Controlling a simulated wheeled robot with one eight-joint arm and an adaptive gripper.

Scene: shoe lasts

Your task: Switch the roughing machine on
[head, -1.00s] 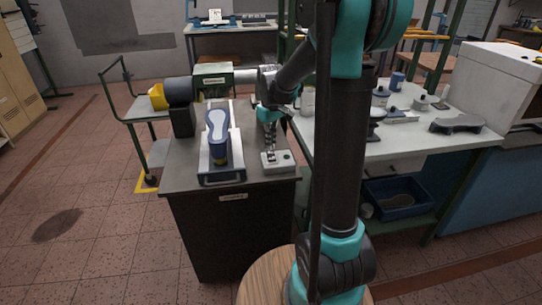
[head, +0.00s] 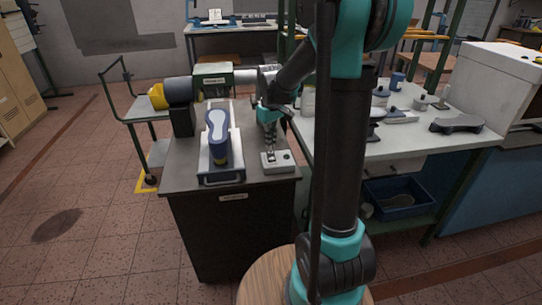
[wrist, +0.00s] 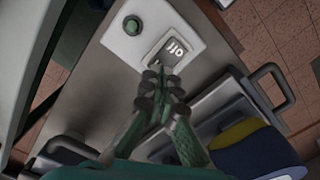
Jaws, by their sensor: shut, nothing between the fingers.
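The roughing machine's light grey switch box (head: 285,166) sits on the dark bench at its front right corner. In the wrist view the box (wrist: 150,22) carries a round green button (wrist: 132,25) and a dark rocker switch (wrist: 171,49) with white marks. My gripper (head: 271,150) is shut and empty, pointing down at the box. In the wrist view its fingertips (wrist: 161,82) are just beside the rocker's near edge; I cannot tell whether they touch it.
A blue last with a white sole (head: 218,135) is on a metal carriage (head: 222,178) left of the switch box. A grey-white table (head: 400,150) with tools and jars stands to the right. Floor (head: 90,210) is clear at left.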

